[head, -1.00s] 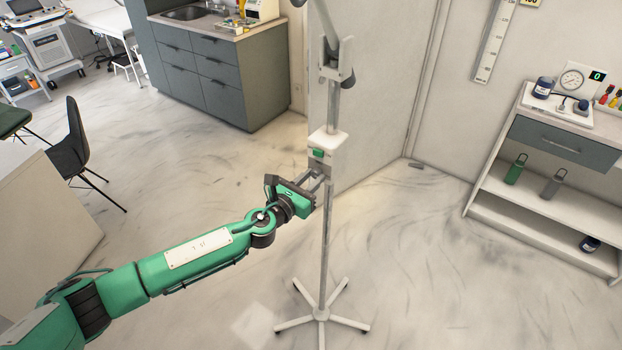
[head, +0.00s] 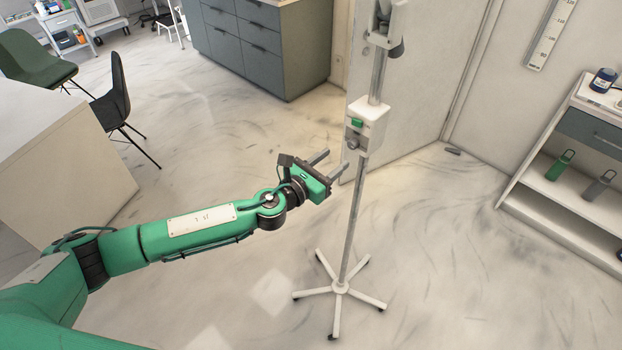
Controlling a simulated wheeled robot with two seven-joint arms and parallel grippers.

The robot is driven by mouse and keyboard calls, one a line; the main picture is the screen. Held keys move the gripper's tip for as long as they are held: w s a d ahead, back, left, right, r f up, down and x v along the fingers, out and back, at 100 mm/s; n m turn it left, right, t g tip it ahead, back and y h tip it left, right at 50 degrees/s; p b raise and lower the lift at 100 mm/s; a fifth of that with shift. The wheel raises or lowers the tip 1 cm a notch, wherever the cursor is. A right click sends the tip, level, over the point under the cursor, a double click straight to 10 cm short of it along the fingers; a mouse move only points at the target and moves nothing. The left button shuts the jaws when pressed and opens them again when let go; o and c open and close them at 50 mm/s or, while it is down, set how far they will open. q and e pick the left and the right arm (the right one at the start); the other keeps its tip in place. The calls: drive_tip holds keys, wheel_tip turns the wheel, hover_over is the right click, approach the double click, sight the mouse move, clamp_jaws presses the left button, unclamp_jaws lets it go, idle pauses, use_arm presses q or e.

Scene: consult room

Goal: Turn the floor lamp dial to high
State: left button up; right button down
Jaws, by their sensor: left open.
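The floor lamp (head: 355,205) stands upright on a white star-shaped base with casters. A white control box (head: 373,117) sits on its pole, with a green part (head: 357,123) on its front. A small grey dial (head: 352,144) shows low on the box's front. Its setting is too small to read. My left gripper (head: 334,163) is open and empty, just left of the pole and slightly below the dial. Its two fingers point toward the pole and appear apart from the dial. My right gripper is not in view.
A white shelf unit (head: 545,205) with bottles stands at the right. Grey drawers (head: 250,48) stand at the back. A dark chair (head: 118,100) and a pale desk (head: 75,170) are at the left. The floor around the lamp base is clear.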

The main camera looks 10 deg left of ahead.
use_arm(q)
drive_tip(key=b+v, duration=0.1)
drive_tip(key=v, duration=0.6)
drive_tip(key=shift+s+b, duration=0.2)
drive_tip(key=shift+b, duration=0.15)
drive_tip(key=shift+a, duration=0.15)
